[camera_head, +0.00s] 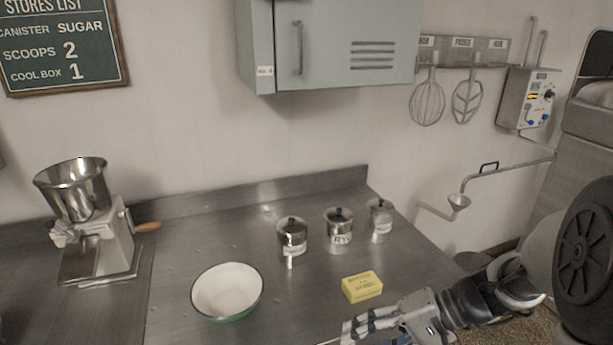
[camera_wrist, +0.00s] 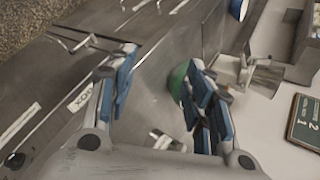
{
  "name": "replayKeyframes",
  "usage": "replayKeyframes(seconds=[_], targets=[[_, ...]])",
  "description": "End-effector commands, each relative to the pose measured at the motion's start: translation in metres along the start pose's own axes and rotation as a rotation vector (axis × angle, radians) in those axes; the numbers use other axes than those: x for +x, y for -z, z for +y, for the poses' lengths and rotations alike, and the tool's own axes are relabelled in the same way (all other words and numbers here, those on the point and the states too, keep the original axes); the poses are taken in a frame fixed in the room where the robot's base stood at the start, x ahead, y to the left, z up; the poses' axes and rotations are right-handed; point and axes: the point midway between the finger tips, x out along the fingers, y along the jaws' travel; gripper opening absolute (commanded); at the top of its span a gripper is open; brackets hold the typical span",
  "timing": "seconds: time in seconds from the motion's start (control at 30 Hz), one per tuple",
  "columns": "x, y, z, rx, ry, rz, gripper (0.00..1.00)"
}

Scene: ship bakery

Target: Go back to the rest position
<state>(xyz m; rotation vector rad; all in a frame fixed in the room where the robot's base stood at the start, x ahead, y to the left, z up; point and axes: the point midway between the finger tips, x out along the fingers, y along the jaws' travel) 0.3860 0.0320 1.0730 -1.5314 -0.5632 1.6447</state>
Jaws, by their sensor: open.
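My gripper (camera_head: 362,328) is at the bottom right of the head view, low over the counter's front edge and just below the yellow packet (camera_head: 362,287). In the wrist view my gripper (camera_wrist: 160,78) has its two blue-padded fingers spread apart with nothing held between them. The green-outside, white-inside bowl (camera_head: 227,291) stands on the counter to the left of the gripper. The bowl also shows in the wrist view (camera_wrist: 177,80), partly hidden behind the right finger. No marker of a rest position is visible.
Three lidded steel canisters (camera_head: 340,231) stand behind the packet. A mill with a steel hopper (camera_head: 94,235) is at the left. A wall cabinet (camera_head: 345,45) hangs above. Whisks (camera_head: 427,103) and a control box (camera_head: 528,98) are on the right wall. The counter's middle (camera_head: 190,245) is clear.

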Motion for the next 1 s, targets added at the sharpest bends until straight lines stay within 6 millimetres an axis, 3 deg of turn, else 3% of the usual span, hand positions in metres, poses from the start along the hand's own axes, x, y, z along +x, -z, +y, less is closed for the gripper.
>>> replayKeyframes(seconds=[0.03, 0.2, 0.5, 0.73, 1.0], targets=[[-0.002, -0.018, -0.010, -0.038, -0.078, -0.009, 0.47], [-0.013, -0.070, -0.019, -0.124, -0.326, 0.002, 0.47], [-0.051, -0.131, -0.015, -0.309, -0.693, 0.199, 0.47], [-0.079, -0.147, -0.012, -0.417, -0.827, 0.387, 0.47], [-0.086, -0.149, -0.012, -0.444, -0.853, 0.442, 0.47]])
